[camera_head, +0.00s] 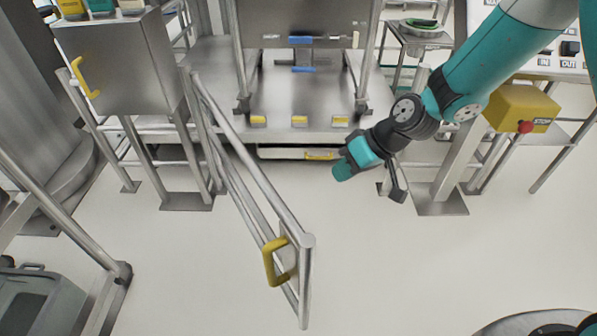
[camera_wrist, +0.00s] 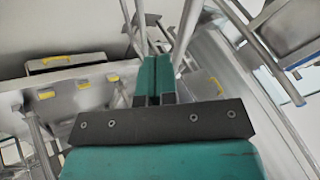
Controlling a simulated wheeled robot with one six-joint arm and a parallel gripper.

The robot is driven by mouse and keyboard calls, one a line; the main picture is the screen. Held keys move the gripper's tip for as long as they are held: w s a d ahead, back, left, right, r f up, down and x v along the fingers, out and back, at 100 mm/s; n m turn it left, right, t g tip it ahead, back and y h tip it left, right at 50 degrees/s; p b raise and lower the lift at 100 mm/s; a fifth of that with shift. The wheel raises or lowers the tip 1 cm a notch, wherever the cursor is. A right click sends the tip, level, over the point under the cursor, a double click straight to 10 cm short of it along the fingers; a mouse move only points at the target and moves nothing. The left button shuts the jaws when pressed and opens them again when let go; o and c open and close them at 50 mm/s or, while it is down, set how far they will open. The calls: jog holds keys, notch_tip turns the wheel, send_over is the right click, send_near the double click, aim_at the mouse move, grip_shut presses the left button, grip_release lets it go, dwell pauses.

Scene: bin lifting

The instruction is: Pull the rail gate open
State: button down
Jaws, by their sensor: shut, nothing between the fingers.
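The rail gate (camera_head: 255,175) is a set of steel tubes in the head view. It stands swung out from the frame at the left, slanting across the open floor toward the camera. Its yellow handle (camera_head: 272,262) is on the free end, near the end post (camera_head: 306,270). My gripper (camera_head: 343,170) is to the right of the gate, apart from it and from the handle. In the wrist view its teal fingers (camera_wrist: 154,72) are together with nothing between them. Steel rails pass beyond the fingertips, but I cannot tell which belong to the gate.
A steel cabinet (camera_head: 118,62) with a yellow handle stands at the left. A steel platform (camera_head: 225,105) with yellow blocks and a low drawer (camera_head: 285,153) is behind. A yellow stop box (camera_head: 521,108) is at the right. The floor (camera_head: 390,265) right of the gate is clear.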

jog(key=s+a+r+x, duration=0.1)
jog(key=a+x, duration=0.1)
jog(key=x, duration=1)
jog(key=shift+s, duration=0.35)
jog(key=shift+a+r, duration=0.1)
